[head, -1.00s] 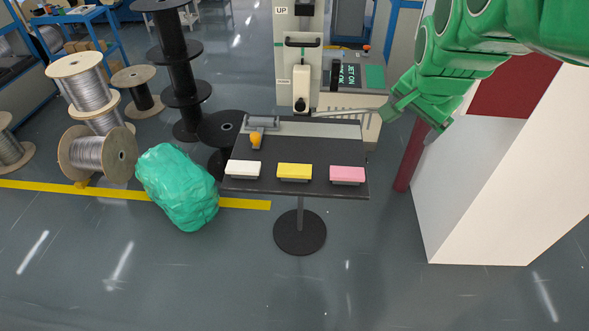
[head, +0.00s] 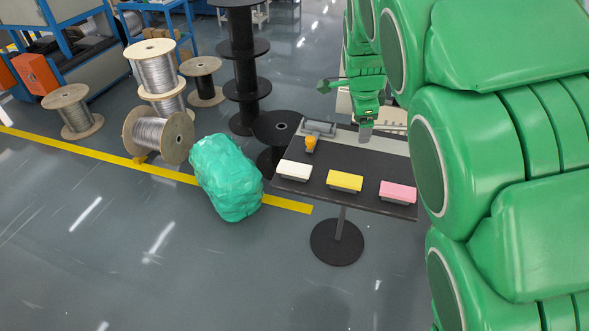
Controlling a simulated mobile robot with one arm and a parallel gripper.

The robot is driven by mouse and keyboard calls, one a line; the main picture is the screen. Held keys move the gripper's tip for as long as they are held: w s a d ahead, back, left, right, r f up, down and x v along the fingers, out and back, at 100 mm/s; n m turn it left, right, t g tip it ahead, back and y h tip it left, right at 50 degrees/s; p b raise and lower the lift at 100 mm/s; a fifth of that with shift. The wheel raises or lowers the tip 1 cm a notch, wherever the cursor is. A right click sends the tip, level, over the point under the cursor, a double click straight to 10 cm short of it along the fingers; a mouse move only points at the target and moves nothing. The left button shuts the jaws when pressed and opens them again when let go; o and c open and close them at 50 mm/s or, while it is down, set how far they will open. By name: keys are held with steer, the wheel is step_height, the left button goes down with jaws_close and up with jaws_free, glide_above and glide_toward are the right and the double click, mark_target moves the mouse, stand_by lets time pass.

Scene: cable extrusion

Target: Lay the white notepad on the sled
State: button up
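The white notepad (head: 294,170) lies near the front left of a small dark table (head: 328,171), on a low grey support. A yellow pad (head: 345,181) and a pink pad (head: 398,191) lie to its right in the same row. A grey block (head: 319,128), which looks like the sled, sits at the table's back left, with nothing visible on top. My gripper (head: 366,132) points down over the table's back part, behind and to the right of the white notepad and apart from it. Its fingers are too small to tell whether they are open.
An orange object (head: 310,144) stands just in front of the grey block. A grey strip (head: 386,141) runs along the table's back. A green wrapped bundle (head: 226,177) and wire spools (head: 158,135) stand left of the table. My arm covers the right side.

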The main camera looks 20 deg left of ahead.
steer(key=g, duration=0.2)
glide_toward(294, 168)
steer(key=shift+d+f+m, duration=0.1)
steer(key=shift+f+m, duration=0.2)
steer(key=shift+m, duration=0.1)
steer(key=shift+w+f, duration=0.2)
steer(key=shift+f, duration=1.05)
steer(key=shift+w+f, duration=0.2)
steer(key=shift+f, duration=1.1)
steer(key=shift+w+f, duration=0.2)
steer(key=shift+f, duration=1.05)
steer(key=c, duration=1.4)
steer(key=shift+r, duration=0.15)
